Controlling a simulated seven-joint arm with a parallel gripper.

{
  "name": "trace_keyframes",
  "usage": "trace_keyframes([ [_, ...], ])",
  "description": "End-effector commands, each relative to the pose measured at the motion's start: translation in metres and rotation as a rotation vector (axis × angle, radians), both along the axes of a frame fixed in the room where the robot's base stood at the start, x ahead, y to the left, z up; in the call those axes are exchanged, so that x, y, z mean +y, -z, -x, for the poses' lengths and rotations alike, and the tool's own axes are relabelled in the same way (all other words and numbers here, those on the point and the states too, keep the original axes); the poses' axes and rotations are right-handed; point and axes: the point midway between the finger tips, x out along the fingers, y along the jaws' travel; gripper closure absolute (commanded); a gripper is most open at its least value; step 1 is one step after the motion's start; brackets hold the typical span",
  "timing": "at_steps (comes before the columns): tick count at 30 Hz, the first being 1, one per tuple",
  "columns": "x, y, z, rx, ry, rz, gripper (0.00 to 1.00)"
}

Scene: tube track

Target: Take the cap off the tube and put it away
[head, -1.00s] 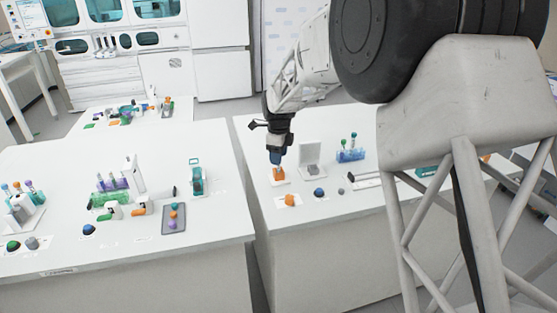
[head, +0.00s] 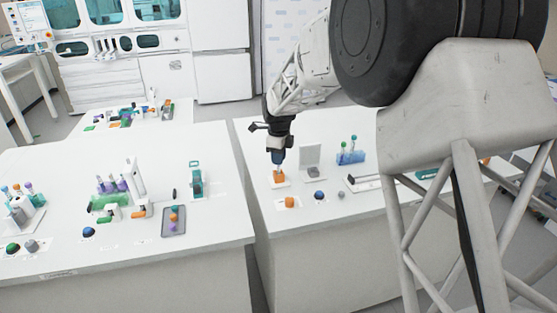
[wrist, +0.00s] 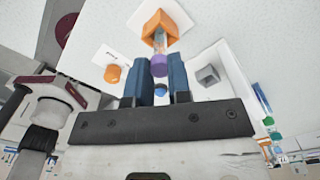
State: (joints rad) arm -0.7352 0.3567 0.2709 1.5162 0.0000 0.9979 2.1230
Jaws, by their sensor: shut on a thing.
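The tube (wrist: 160,43) is clear and stands in an orange holder (wrist: 157,24). Its purple cap (wrist: 159,66) sits between the two blue fingers of my gripper (wrist: 163,70). My gripper is shut on the cap. Cap and tube appear in line; I cannot tell whether the cap is still seated on the tube. In the head view my gripper (head: 277,163) points down right above the orange holder (head: 279,178), and the cap is hidden there.
In front of the holder are an orange piece (head: 290,202), a dark blue piece (head: 319,195) and a small grey piece (head: 340,191). A pale upright stand (head: 310,158) and a blue rack (head: 351,156) with tubes stand to the right. Bare table lies nearer the front edge.

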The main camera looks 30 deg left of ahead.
Motion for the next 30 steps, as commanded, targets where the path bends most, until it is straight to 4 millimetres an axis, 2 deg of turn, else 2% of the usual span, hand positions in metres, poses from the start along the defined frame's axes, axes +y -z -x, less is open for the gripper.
trace_keyframes([
  [8, 0.0, -0.011, 0.0, -0.001, 0.0, -0.001, 1.0],
  [15, 0.0, -0.038, 0.001, -0.001, 0.0, -0.001, 1.0],
  [30, -0.046, -0.042, 0.052, 0.0, 0.0, 0.0, 1.0],
])
